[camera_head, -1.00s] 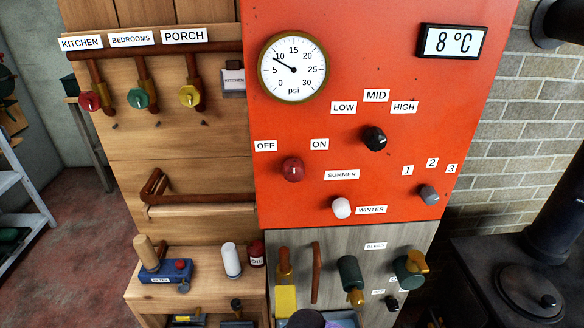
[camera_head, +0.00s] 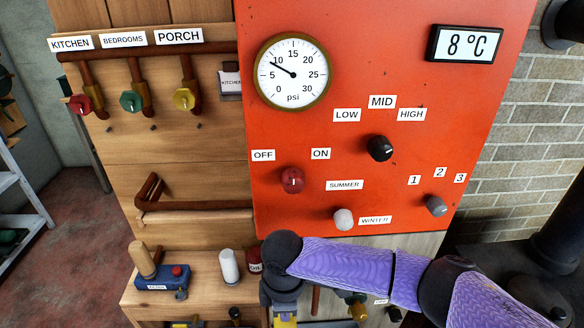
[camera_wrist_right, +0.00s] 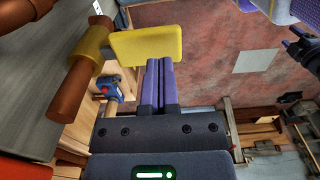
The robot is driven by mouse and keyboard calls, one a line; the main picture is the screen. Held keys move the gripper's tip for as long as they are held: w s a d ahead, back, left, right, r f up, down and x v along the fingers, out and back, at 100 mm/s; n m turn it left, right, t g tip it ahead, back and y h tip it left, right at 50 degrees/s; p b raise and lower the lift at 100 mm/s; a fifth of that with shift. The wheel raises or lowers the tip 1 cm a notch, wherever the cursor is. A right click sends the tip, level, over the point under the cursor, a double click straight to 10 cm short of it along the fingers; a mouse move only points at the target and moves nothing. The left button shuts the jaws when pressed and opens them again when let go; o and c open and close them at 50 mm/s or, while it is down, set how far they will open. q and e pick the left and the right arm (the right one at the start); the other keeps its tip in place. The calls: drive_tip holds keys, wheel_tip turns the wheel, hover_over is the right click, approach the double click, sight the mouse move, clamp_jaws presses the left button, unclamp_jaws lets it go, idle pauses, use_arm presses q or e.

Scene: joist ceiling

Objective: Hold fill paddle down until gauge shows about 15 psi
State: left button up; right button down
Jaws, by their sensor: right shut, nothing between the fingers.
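The round gauge (camera_head: 292,72) on the orange panel has its needle between 5 and 10 psi, at about 8. The yellow fill paddle (camera_wrist_right: 148,44) sits on a brass valve (camera_wrist_right: 85,52) on a copper pipe in the right wrist view. In the head view only a bit of yellow (camera_head: 285,321) shows below my right wrist, which hides the rest. My right gripper (camera_wrist_right: 160,64) is shut and empty, its fingertips right at the paddle's edge. I cannot tell whether they touch it. My left gripper is not in the head view.
Red (camera_head: 292,180), black (camera_head: 380,148), white (camera_head: 344,219) and grey (camera_head: 436,205) knobs stick out of the panel above my right arm. A blue device (camera_head: 163,277), a white cylinder (camera_head: 229,266) and a dark red can (camera_head: 254,262) stand on the wooden shelf at left.

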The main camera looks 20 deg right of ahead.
drive_tip(key=shift+f+b, duration=0.35)
drive_tip(key=shift+f, duration=0.5)
drive_tip(key=shift+r, duration=0.2)
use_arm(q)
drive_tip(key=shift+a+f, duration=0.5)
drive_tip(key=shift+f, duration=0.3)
use_arm(e)
drive_tip(key=shift+f, duration=0.1)
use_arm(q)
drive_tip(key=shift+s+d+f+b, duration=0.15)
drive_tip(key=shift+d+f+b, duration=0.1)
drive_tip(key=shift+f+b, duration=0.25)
use_arm(e)
drive_tip(key=shift+f, duration=1.05)
idle(4.5)
